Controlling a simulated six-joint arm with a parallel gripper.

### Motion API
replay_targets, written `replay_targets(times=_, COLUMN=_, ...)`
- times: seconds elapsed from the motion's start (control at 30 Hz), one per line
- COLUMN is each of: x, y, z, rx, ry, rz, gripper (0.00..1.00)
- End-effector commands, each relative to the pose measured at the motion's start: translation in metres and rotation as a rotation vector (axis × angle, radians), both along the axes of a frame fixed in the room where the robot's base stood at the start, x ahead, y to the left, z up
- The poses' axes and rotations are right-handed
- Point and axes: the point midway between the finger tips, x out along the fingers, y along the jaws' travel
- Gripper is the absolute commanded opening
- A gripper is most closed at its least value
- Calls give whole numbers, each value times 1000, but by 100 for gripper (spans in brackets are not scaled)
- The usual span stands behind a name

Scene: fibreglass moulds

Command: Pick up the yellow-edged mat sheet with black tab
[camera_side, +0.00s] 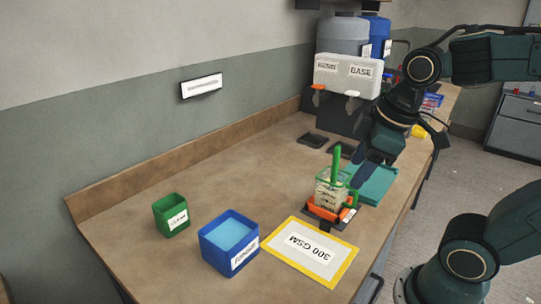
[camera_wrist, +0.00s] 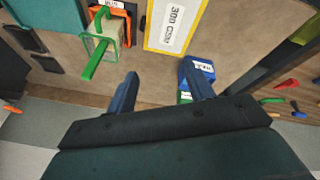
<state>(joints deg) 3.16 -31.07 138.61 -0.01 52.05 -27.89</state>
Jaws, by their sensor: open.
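A yellow-edged rectangle labelled "300 GSM" (camera_side: 300,271) lies flat at the front of the bench; it also shows at the top of the wrist view (camera_wrist: 150,44). In the side view my gripper (camera_side: 361,168) is above the bench, behind and to the right of the yellow-edged rectangle, close to the clear jug.
A clear jug (camera_side: 325,192) with a green stick stands on an orange-and-black base (camera_side: 322,215). A teal tray (camera_side: 378,180) lies behind it. A blue bin (camera_side: 214,245) and a green bin (camera_side: 160,223) stand left. Dark pads (camera_side: 313,140) lie farther back. The left-middle bench is clear.

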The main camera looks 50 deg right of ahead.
Motion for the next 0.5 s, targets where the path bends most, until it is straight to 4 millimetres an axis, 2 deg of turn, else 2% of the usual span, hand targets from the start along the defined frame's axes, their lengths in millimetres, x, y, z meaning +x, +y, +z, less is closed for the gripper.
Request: replay_targets(times=0.5, x=50, y=-26, z=-34, rx=-162, ry=218, rz=631, gripper=53)
